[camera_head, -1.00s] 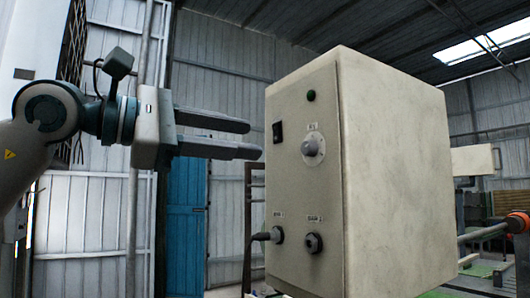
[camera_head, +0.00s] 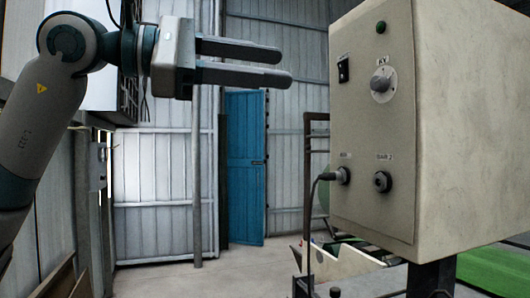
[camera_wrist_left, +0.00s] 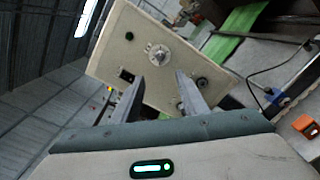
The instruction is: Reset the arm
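My left gripper (camera_head: 285,66) is raised at the upper left of the head view, its two dark fingers pointing right toward a beige control box (camera_head: 455,130). The fingers are apart with nothing between them, and a gap separates them from the box in the head view. In the left wrist view the fingers (camera_wrist_left: 158,82) also stand apart, with the box (camera_wrist_left: 125,42) beyond them. My right gripper is not in view.
A cable (camera_head: 315,210) hangs from a plug in the lower socket of the box. A blue door (camera_head: 245,165) stands in the corrugated wall behind. Bare floor (camera_head: 215,280) lies at the lower middle. Green material (camera_head: 490,268) lies at the lower right.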

